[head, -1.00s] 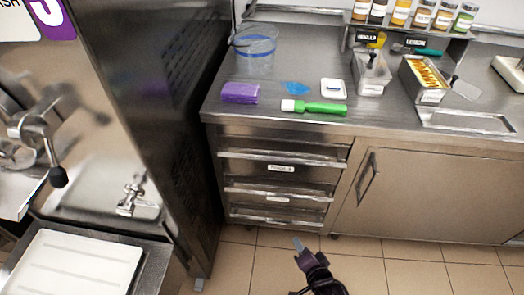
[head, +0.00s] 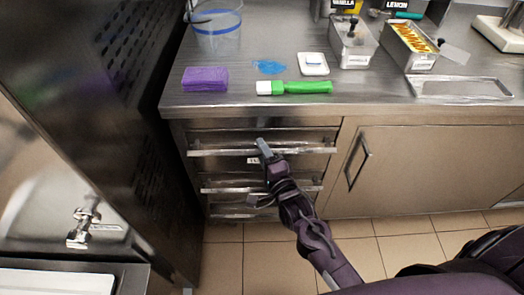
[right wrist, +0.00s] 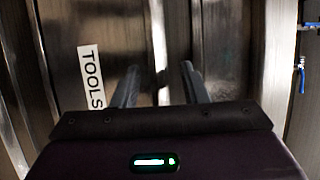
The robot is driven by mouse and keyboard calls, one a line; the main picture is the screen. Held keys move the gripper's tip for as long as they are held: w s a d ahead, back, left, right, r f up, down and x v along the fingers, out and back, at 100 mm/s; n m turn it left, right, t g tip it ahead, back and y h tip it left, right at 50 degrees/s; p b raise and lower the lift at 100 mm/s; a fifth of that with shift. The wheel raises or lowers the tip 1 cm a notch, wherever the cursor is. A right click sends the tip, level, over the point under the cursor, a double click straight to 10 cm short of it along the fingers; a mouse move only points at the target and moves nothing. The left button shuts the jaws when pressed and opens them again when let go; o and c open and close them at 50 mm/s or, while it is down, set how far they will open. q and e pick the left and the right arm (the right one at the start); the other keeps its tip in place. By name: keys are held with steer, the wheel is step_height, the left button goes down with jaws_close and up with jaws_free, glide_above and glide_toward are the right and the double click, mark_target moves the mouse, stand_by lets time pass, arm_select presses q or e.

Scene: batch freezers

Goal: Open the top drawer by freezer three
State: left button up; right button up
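The top drawer (head: 215,140) is the uppermost of three steel drawers under the counter, left of a cabinet door. It looks closed. Its long bar handle (head: 220,152) runs across the front. My right gripper (head: 262,146) is at the middle of this handle in the head view. In the right wrist view its two fingers (right wrist: 159,70) are apart, with a bright strip of the handle (right wrist: 160,60) between them. Contact cannot be told. A white label reading TOOLS (right wrist: 90,75) is beside the fingers. My left gripper is not in view.
The freezer's dark side panel (head: 130,120) stands close on the left. Two more drawers (head: 225,188) are below. The counter holds a purple block (head: 205,79), a green-handled tool (head: 305,87) and a clear bucket (head: 217,35). Tiled floor (head: 350,235) is clear.

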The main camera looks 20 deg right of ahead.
steer(key=shift+w, duration=0.25)
jaws_close()
steer(key=shift+s, duration=0.15)
